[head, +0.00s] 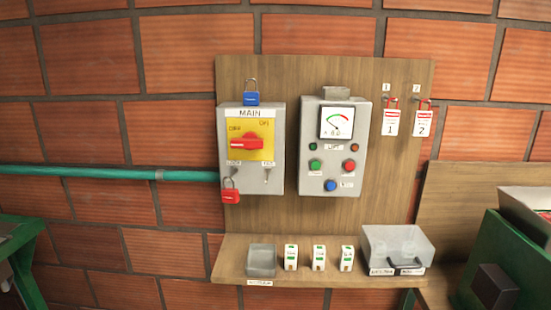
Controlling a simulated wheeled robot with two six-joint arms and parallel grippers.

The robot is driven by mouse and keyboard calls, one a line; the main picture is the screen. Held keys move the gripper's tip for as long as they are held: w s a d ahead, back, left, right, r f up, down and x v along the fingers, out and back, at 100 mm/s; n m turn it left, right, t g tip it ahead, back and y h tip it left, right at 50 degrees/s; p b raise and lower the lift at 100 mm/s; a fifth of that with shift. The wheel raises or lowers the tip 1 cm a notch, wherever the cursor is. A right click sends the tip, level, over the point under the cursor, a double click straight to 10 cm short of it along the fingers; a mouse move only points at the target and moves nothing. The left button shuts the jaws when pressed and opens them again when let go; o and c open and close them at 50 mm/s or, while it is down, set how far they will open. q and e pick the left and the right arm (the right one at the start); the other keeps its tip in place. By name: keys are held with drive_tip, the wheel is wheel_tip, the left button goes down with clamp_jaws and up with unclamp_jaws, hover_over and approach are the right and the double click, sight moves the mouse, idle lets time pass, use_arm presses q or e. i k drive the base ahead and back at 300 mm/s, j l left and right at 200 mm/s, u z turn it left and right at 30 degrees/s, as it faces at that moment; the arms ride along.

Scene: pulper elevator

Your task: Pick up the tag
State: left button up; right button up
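A white tag with a red top and the number 1 (391,122) hangs from a hook on the upper right of the wooden board. A similar tag with the number 2 (424,123) hangs on the hook to its right. Small labels 1 and 2 sit above the hooks. Neither of my grippers is in the head view.
Left of the tags are a meter box with buttons (332,172) and a MAIN switch box (250,177) with blue (251,99) and red (230,196) padlocks.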

sight(389, 126)
drive_tip(key=j, duration=0.1)
drive_tip(key=i+j, duration=0.9)
drive_tip(key=i+l+z, duration=0.05)
